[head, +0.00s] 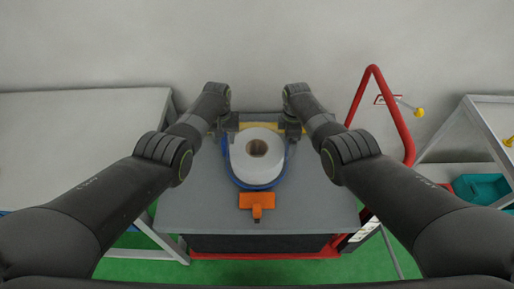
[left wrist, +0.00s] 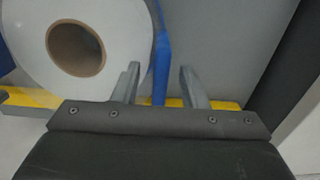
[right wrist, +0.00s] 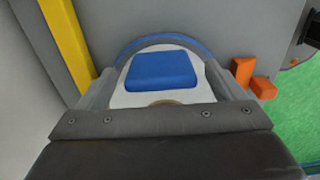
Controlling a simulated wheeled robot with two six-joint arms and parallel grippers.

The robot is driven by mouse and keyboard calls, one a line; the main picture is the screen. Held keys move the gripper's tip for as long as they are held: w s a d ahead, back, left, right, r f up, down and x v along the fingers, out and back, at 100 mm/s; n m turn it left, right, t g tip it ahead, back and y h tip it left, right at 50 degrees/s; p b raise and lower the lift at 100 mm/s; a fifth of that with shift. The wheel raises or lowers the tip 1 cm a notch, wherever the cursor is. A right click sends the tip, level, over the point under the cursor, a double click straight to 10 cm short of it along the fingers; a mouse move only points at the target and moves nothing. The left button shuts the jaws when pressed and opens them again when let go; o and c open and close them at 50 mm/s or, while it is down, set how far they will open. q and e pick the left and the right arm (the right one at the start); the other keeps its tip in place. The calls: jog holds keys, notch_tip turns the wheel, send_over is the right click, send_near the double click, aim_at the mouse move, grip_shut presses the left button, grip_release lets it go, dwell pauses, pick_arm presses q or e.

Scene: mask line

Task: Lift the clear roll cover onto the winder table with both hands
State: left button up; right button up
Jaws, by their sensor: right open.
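A white roll (head: 245,162) with a brown core stands on the grey table (head: 320,210) straight ahead. Blue edging (head: 228,165) of the roll cover shows around the roll; its clear walls are hard to make out. My left gripper (head: 228,125) is at the roll's far left. In the left wrist view its fingers are apart, with a narrow blue strip (left wrist: 160,65) between them. My right gripper (head: 292,131) is at the roll's far right. In the right wrist view its fingers are wide apart, with a blue block (right wrist: 160,70) between them, over the white roll. Contact cannot be told.
An orange bracket (head: 257,203) sits at the roll's near side. A yellow strip (right wrist: 70,40) runs along the table's far side. A red tube frame (head: 399,130) stands at the right. Pale tables flank both sides, with a teal bin (head: 482,188) at the right.

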pick_arm(q)
jog(key=shift+f, duration=0.25)
pick_arm(e)
jog(key=shift+f, duration=0.25)
pick_arm(q)
jog(key=c, duration=0.7)
pick_arm(e)
jog(key=c, duration=0.7)
pick_arm(q)
grip_shut()
pick_arm(e)
jog(key=c, duration=0.6)
jog(key=shift+o, duration=0.2)
